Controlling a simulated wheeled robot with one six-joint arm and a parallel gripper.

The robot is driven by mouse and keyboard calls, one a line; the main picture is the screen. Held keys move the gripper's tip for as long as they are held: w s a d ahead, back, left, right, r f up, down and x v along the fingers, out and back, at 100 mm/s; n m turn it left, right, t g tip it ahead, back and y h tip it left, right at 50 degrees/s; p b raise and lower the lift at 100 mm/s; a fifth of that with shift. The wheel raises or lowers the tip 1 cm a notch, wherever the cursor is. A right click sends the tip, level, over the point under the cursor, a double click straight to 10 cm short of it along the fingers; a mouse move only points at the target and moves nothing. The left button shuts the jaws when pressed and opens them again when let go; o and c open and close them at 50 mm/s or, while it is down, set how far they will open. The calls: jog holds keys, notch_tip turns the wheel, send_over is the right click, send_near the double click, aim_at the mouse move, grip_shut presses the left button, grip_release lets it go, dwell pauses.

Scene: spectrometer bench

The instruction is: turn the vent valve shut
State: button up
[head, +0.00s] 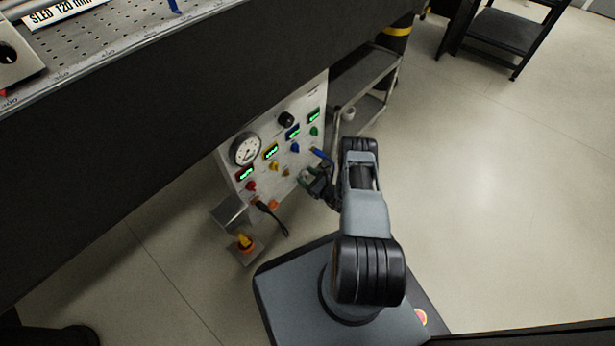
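A white control panel (262,133) stands tilted in the picture under the bench. It carries a round gauge (245,150), green-lit displays and several small coloured knobs, among them a red knob (251,186), a yellow knob (273,166) and a green knob (314,131). A blue lever-like handle (320,153) shows at its right side, close to my gripper. The labels are too small to read, so I cannot tell which control is the vent valve. My gripper (312,184) is at the panel's lower right. Its fingers are dark and small; whether they touch anything is unclear.
The dark bench side (150,120) overhangs the panel on the left. A black cable (272,217) hangs below the panel, near a yellow-and-red knob (244,241) on a low plate. A grey shelf cart (365,80) stands behind.

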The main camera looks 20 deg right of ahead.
jog(key=c, duration=0.8)
jog(key=shift+n, duration=0.3)
jog(key=n+b, duration=0.1)
jog(key=n, duration=0.2)
jog(key=shift+n, duration=0.3)
jog(key=n, duration=0.3)
jog(key=shift+s+f+n, duration=0.1)
jog(key=shift+n, duration=0.2)
jog(key=n, duration=0.4)
jog(key=shift+f+n, duration=0.1)
jog(key=shift+n, duration=2)
